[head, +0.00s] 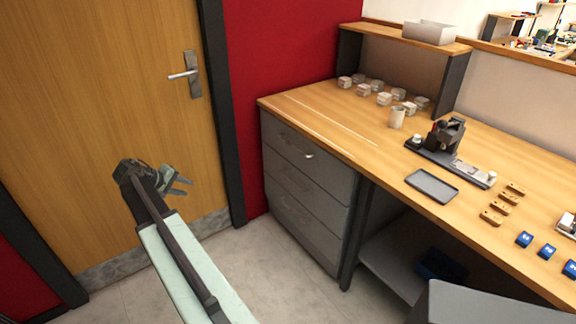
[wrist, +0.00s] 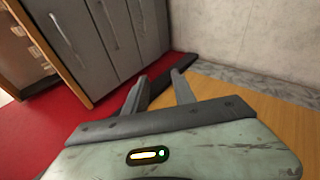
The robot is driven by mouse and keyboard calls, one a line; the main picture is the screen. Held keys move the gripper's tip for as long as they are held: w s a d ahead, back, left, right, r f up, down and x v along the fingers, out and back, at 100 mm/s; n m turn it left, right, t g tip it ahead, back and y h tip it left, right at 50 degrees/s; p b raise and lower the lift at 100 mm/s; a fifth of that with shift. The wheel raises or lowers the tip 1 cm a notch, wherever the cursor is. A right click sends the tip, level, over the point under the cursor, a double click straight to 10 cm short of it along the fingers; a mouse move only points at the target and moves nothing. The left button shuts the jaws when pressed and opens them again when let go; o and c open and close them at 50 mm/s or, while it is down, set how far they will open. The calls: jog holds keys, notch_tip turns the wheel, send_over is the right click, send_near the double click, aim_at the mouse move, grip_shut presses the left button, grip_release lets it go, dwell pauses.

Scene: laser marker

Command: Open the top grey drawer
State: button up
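The top grey drawer (head: 305,155) is the uppermost of three grey drawers under the left end of the wooden desk in the head view. It looks closed, flush with those below. A small bright spot shows on its front near the handle. My gripper (head: 184,186) is left of the drawers, in front of the wooden door, clear of the drawer front. Its two fingers are apart with nothing between them. In the wrist view, my gripper (wrist: 160,85) also shows two spread fingers, and the drawer fronts (wrist: 100,40) appear rotated at the upper left, with long handles.
The wooden door (head: 110,130) with a lever handle stands behind my arm. The desk (head: 340,130) holds several pale cups, a dark device (head: 445,140), a grey tray (head: 432,186) and small blocks. A grey surface (head: 490,305) is at lower right. Floor before the drawers is clear.

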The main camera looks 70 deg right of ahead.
jog(key=s+d+f+m+g+h+b, duration=0.1)
jog(key=s+d+f+g+b, duration=0.3)
jog(key=d, duration=0.7)
jog(key=s+d+r+t+h+b, duration=0.15)
jog(key=s+d, duration=0.35)
jog(key=d, duration=0.7)
jog(key=m+g+h+b, duration=0.1)
jog(key=g+h+b, duration=0.1)
jog(key=g+b, duration=0.2)
send_near(290, 145)
jog(key=d, duration=0.1)
jog(key=b+x, duration=0.1)
jog(key=x, duration=0.7)
jog(key=shift+s+f, duration=0.2)
jog(key=shift+s, duration=0.1)
grip_shut()
